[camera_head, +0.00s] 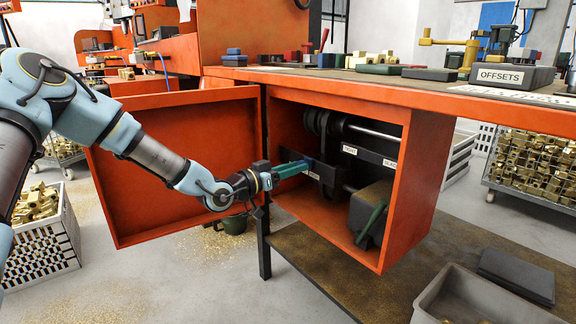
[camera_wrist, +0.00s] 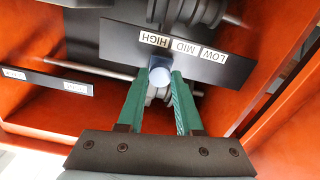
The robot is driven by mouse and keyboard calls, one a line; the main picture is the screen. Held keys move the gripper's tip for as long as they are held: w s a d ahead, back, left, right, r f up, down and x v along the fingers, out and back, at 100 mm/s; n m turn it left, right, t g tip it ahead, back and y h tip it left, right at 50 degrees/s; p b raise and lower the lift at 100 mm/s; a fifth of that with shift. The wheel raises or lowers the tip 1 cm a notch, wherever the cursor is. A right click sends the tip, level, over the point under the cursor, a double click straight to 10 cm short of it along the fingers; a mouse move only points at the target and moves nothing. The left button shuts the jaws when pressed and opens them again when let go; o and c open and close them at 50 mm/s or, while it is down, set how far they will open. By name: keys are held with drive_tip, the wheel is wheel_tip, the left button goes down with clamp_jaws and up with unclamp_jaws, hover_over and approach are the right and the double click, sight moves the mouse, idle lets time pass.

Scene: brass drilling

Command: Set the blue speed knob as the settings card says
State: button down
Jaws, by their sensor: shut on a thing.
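My gripper (camera_head: 303,166) reaches into the open orange cabinet under the bench. Its green fingers (camera_wrist: 160,88) are shut on the blue speed knob (camera_wrist: 160,75), whose pale round end shows between the fingertips in the wrist view. The knob stands at the edge of a dark plate (camera_wrist: 226,72) with the upside-down labels HIGH (camera_wrist: 155,39), MID (camera_wrist: 185,47) and LOW (camera_wrist: 213,55). It is nearest HIGH, toward the MID side. I cannot pick out the settings card for certain.
The orange cabinet door (camera_head: 180,165) stands open to the left. Inside the cabinet are stepped pulleys (camera_head: 322,122), a metal rod (camera_head: 375,132) and a dark motor block (camera_head: 370,212). The bench top (camera_head: 440,90) overhangs above. A grey bin (camera_head: 470,300) stands at lower right.

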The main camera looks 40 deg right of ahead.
drive_tip(key=shift+s, duration=1.1)
drive_tip(key=c, duration=0.6)
unclamp_jaws()
drive_tip(key=shift+o, duration=0.2)
drive_tip(key=shift+a, duration=0.1)
drive_tip(key=a+p, duration=0.2)
drive_tip(key=a, duration=0.8)
drive_tip(key=shift+w+a, duration=0.35)
drive_tip(key=shift+a, duration=0.05)
